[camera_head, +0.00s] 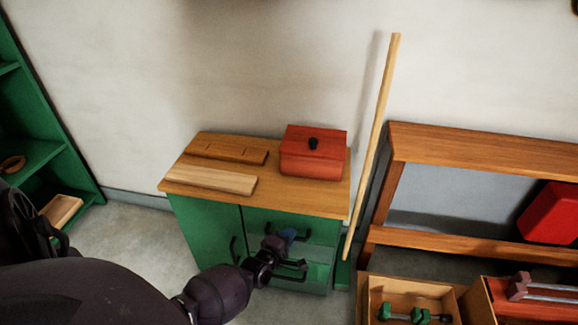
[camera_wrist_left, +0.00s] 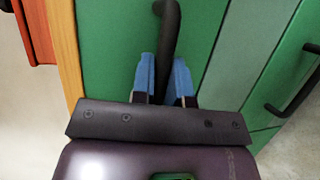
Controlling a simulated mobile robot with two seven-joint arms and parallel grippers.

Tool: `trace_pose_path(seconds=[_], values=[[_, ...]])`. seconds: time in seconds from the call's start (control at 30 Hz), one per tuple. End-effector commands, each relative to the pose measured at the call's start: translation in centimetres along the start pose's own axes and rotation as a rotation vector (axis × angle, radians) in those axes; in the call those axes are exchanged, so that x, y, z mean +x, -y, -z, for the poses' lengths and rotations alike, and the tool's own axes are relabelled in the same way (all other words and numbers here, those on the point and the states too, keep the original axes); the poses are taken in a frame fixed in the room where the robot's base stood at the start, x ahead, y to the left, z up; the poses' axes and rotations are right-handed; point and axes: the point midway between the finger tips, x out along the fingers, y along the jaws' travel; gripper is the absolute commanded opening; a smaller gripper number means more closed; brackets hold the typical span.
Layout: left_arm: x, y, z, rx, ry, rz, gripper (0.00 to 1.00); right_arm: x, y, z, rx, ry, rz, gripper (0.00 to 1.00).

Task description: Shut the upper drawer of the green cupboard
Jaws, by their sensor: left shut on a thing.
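The green cupboard (camera_head: 207,228) stands against the wall under a wooden top. A door with a dark handle is on its left and drawers are on its right. The upper drawer (camera_wrist_left: 108,45) fills much of the left wrist view. Its dark bar handle (camera_wrist_left: 169,28) runs between the blue fingertips of my left gripper (camera_wrist_left: 164,80). The gripper is shut on this handle. In the head view my left gripper (camera_head: 287,236) is at the upper drawer's front, and my wrist hides part of the cupboard. How far the drawer stands out is hard to tell. My right gripper is not in view.
A red box (camera_head: 312,160) with a black knob and two wooden boards (camera_head: 211,180) lie on the cupboard top. A lower handle (camera_wrist_left: 296,92) is close by. A pole (camera_head: 373,140) leans at the right beside a wooden bench (camera_head: 480,143). Open crates (camera_head: 366,305) stand below.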

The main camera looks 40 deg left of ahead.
Motion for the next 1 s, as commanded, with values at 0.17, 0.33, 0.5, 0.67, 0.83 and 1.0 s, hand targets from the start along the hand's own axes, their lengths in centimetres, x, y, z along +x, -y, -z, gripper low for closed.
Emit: trace_pose_path(seconds=[0.17, 0.33, 0.5, 0.67, 0.83, 1.0], values=[[0.2, -0.4, 0.1, 0.001, -0.002, -0.006, 0.39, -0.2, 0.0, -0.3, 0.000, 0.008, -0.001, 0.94], [0.2, -0.3, 0.1, 0.001, -0.001, -0.005, 0.39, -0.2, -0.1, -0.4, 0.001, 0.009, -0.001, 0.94], [-0.1, -0.3, 0.1, 0.000, -0.001, -0.004, 0.39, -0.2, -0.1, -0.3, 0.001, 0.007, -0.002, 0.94], [-1.6, -0.5, 0.1, 0.000, -0.002, -0.007, 0.39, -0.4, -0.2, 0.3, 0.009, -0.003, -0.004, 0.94], [-4.4, -0.6, 0.0, -0.001, -0.001, -0.008, 0.39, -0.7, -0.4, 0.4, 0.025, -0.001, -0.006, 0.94], [-7.2, -0.6, 0.1, 0.000, -0.001, -0.009, 0.39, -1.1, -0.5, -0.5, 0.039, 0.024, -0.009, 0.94]])
